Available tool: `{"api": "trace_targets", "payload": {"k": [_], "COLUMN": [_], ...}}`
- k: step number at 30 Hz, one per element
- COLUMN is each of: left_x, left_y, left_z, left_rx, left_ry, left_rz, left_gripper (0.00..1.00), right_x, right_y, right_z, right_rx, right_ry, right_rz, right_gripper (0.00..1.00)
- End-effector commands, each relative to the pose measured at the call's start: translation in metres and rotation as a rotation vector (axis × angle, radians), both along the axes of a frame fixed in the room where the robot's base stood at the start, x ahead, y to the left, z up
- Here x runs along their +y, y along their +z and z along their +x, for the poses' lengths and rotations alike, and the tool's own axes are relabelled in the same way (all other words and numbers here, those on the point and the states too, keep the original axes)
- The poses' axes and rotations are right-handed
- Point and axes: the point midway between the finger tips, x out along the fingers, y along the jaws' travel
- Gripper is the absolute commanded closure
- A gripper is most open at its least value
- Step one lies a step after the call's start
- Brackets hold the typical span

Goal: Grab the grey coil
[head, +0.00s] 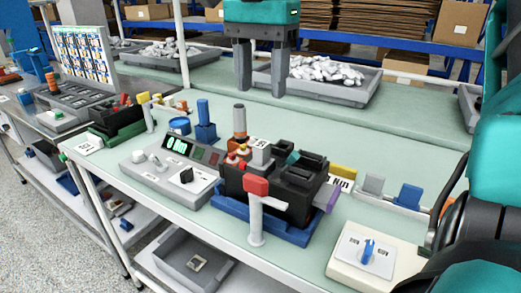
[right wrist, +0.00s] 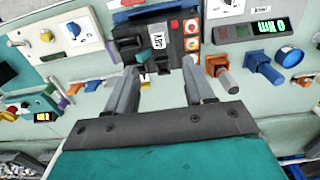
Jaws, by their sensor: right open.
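No part is plainly marked as the grey coil. The likeliest is a small grey block (head: 373,184) in the row right of the black breaker unit (head: 290,185), beside a blue block (head: 409,195). A grey cylinder on an orange base (head: 239,122) also stands behind the breaker. My right gripper (head: 262,88) is at the top of the head view, over the far side of the bench, fingers down, apart and empty. In the right wrist view its fingers (right wrist: 160,85) are spread, with the breaker (right wrist: 148,45) beyond them. My left gripper is out of view.
A meter box with green digits (head: 180,145) stands left of the breaker. A blue cylinder on a blue base (head: 205,122) is behind it. A white box with a blue lever (head: 367,250) is front right. A grey tray of white parts (head: 340,95) is at the back.

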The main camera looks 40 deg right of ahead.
Motion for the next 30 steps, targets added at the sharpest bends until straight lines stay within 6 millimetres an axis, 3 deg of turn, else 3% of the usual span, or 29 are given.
{"api": "trace_targets", "payload": {"k": [9, 17, 25, 30], "left_x": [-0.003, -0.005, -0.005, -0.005], "left_y": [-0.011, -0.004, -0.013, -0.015], "left_z": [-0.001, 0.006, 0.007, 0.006], "left_rx": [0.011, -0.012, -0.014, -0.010], "left_ry": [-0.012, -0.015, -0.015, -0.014], "left_rz": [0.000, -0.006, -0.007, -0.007], "left_gripper": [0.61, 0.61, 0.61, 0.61], "right_x": [0.000, 0.000, 0.000, 0.000], "right_y": [-0.060, -0.076, -0.114, -0.124], "right_z": [-0.001, 0.000, -0.002, -0.001], "right_rx": [0.003, 0.002, 0.004, 0.000], "right_ry": [0.000, 0.000, -0.001, -0.002], "right_rz": [0.002, 0.002, 0.003, 0.001], "right_gripper": [0.47, 0.47, 0.47, 0.47]}}
